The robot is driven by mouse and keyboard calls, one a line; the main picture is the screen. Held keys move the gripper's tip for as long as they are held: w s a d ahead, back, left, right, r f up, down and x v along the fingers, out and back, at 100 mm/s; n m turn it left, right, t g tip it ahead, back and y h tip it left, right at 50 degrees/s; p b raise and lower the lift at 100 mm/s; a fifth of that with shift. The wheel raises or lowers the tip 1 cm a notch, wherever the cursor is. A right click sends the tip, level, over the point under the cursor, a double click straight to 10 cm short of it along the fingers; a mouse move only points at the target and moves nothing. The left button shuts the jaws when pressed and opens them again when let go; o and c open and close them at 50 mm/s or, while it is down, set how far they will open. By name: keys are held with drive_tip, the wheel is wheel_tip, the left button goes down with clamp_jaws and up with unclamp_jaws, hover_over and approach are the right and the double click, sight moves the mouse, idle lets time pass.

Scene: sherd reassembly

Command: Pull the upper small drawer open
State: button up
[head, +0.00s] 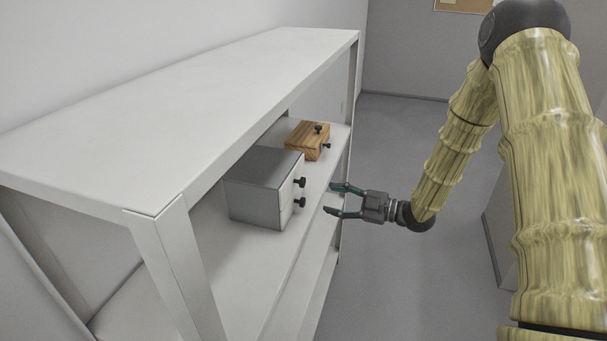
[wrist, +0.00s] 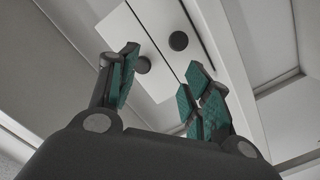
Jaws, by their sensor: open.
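A grey box-shaped unit with two small drawers (head: 256,203) stands on the shelf in the head view. Its upper drawer has a dark round knob (head: 299,182), and the lower drawer has a similar knob (head: 299,202) below it. Both drawers look shut. My gripper (head: 332,198) is open and empty, to the right of the knobs and apart from them. In the wrist view my open fingers (wrist: 160,90) point toward the white drawer fronts, where two dark knobs (wrist: 178,41) show beyond the fingertips. I cannot tell which wrist-view knob is the upper one.
A wooden box (head: 307,140) with dark knobs stands behind the grey unit on the same shelf. The white shelf top (head: 200,95) lies above both, and a shelf post (head: 178,262) stands at the near left. Open floor (head: 420,270) lies to the right.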

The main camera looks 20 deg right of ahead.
sight(305, 183)
drive_tip(key=shift+n+g+y, duration=0.4)
drive_tip(key=shift+n+y, duration=0.2)
drive_tip(key=shift+n, duration=0.3)
drive_tip(key=w+a+r+p, duration=0.1)
drive_tip(key=w+a, duration=0.1)
drive_tip(key=w+a+r+p, duration=0.1)
drive_tip(key=w+a+p, duration=0.1)
drive_tip(key=a, duration=0.1)
drive_tip(key=w+a+r+p, duration=0.1)
drive_tip(key=a, duration=0.1)
drive_tip(key=shift+w+a+r+p, duration=0.25)
drive_tip(key=shift+w+a+p, duration=0.05)
drive_tip(key=shift+w+a, duration=0.1)
clamp_jaws()
